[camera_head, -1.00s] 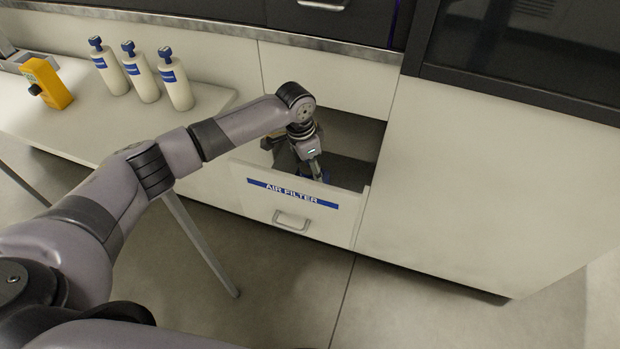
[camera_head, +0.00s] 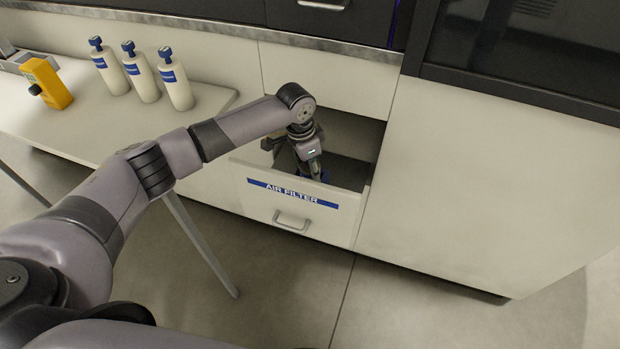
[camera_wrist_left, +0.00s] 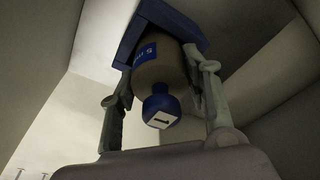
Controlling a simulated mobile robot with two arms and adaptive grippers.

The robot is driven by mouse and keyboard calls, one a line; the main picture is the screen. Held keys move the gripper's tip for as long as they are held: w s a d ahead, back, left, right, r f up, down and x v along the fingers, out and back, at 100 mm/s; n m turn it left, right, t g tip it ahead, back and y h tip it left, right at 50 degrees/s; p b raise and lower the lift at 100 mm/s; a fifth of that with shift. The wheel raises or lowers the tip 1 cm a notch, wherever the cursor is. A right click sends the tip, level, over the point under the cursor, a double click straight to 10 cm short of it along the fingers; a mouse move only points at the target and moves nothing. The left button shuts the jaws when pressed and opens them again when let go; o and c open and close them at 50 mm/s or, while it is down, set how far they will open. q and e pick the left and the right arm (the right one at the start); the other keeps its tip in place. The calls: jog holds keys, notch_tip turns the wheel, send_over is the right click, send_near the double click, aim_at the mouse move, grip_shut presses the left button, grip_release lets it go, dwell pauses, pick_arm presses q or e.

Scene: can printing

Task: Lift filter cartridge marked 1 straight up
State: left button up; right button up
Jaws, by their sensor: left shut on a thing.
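The filter cartridge marked 1 (camera_wrist_left: 172,70) shows in the left wrist view, with a pale body, a blue band and a blue cap bearing a white "1" label. My left gripper (camera_wrist_left: 165,85) is shut on it, one finger on each side of the body. A blue holder (camera_wrist_left: 128,42) surrounds the cartridge's far end; I cannot tell if they touch. In the head view my left gripper (camera_head: 315,170) reaches down into the open drawer (camera_head: 290,210) labelled AIR FILTER. The drawer front and my wrist hide most of the cartridge there. My right gripper is not in view.
The drawer walls are close around my left gripper. Three white bottles with blue caps (camera_head: 143,75) and a yellow device (camera_head: 50,84) stand on the table (camera_head: 110,125) at left. The cabinet front (camera_head: 480,190) is to the right.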

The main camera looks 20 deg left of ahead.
pick_arm(q)
grip_shut()
notch_tip(320, 180, up, 20)
dwell(0.8)
jog(key=shift+p, duration=1.1)
